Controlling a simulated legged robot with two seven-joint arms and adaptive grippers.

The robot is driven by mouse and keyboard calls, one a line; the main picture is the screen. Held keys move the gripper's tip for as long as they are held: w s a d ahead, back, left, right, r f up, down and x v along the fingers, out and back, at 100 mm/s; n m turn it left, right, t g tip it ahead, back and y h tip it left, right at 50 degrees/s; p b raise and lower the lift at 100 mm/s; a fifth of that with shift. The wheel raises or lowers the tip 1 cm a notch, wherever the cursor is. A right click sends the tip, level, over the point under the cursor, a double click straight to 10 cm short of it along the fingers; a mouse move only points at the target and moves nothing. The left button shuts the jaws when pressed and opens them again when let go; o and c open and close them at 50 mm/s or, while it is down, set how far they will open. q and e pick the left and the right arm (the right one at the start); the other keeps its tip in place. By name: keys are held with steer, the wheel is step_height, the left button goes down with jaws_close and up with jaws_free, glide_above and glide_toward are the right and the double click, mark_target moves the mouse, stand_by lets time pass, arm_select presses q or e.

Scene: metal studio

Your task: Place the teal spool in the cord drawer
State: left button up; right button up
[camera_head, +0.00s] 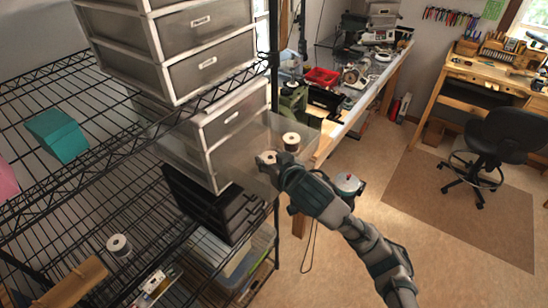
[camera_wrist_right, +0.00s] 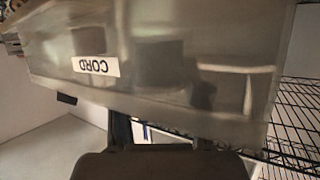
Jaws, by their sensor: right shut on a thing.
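The cord drawer (camera_head: 253,130) is a see-through drawer pulled out from the middle unit. Its front, with an upside-down CORD label, fills much of the right wrist view (camera_wrist_right: 97,66). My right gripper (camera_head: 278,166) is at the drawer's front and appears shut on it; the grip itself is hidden. Two pale spools show at the drawer, one towards the back right (camera_head: 291,140) and one beside the gripper (camera_head: 268,157). Another pale spool (camera_head: 119,245) stands on the lower wire shelf. My left gripper is out of view.
A teal box (camera_head: 57,134) sits on the wire rack at left. Closed drawers (camera_head: 208,62) stand above, and a black drawer unit (camera_head: 205,205) is below the open drawer. A cluttered bench (camera_head: 362,92) stands behind. The floor at right is open before the chair (camera_head: 496,140).

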mark_target(259, 176)
steer(key=shift+a+f, duration=0.2)
steer(key=shift+a, duration=0.25)
steer(key=o, duration=1)
steer(key=shift+a+f, duration=0.1)
steer(key=shift+a, duration=1.1)
steer(key=shift+o, duration=0.2)
steer(key=shift+s+d, duration=0.15)
steer(key=shift+d, duration=0.8)
steer(key=shift+a+r, duration=0.2)
steer(key=shift+r, duration=0.6)
steer(key=v, duration=0.5)
steer(key=shift+s+a+r, duration=0.2)
steer(key=shift+s+r, duration=0.05)
steer(key=shift+s, duration=0.2)
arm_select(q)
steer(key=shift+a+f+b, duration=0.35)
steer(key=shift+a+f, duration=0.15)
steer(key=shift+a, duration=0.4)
arm_select(e)
steer(key=v, duration=0.6)
steer(key=shift+w+d, duration=0.2)
steer(key=shift+d, duration=0.15)
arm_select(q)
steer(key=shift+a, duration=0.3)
arm_select(e)
steer(key=shift+a, duration=0.35)
